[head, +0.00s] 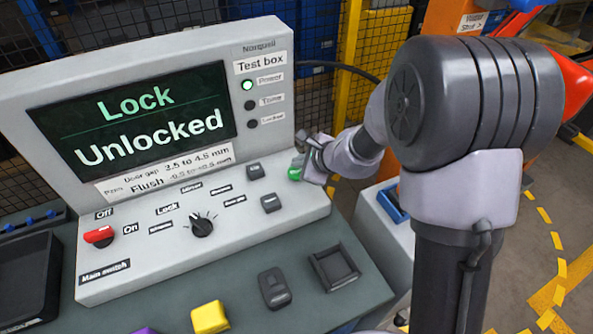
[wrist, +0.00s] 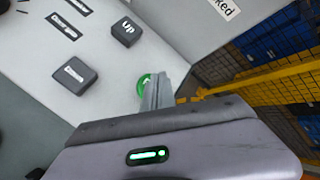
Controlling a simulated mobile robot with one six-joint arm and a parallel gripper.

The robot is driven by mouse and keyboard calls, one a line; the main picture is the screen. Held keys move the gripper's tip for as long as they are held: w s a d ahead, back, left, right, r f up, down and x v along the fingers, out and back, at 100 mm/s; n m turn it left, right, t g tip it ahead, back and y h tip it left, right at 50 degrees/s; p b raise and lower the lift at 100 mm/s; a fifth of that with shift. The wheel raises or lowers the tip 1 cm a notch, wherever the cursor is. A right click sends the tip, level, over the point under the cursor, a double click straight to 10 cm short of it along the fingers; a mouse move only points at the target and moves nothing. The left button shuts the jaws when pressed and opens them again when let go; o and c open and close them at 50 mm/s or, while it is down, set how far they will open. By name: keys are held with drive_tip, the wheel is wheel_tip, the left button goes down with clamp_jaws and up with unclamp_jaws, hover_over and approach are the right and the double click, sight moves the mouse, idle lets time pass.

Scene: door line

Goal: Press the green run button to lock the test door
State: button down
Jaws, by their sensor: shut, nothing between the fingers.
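The green run button (head: 295,170) is on the right end of the test box's sloped panel. My gripper (head: 304,150) is shut and empty, with its fingertips right by the button. In the wrist view the green button (wrist: 144,85) shows partly behind my shut fingers (wrist: 158,88). I cannot tell whether the fingers touch it. The test box screen (head: 135,125) reads "Lock" and "Unlocked". The Power lamp (head: 247,86) is lit green; the two lamps below it are dark.
An Up button (wrist: 125,32) and a second grey button (wrist: 75,75) sit near the green one. A rotary knob (head: 202,226) and a red main switch (head: 99,236) are further left. A yellow mesh fence (wrist: 270,85) stands behind the box.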

drive_tip(key=shift+f+b, duration=0.45)
drive_tip(key=shift+b, duration=0.25)
drive_tip(key=shift+f+b, duration=0.5)
drive_tip(key=shift+b, duration=0.05)
idle(0.6)
drive_tip(key=shift+r, duration=0.15)
drive_tip(key=shift+r+p, duration=0.65)
drive_tip(key=shift+r, duration=0.15)
drive_tip(key=shift+r+p, duration=2)
drive_tip(key=shift+r, duration=0.5)
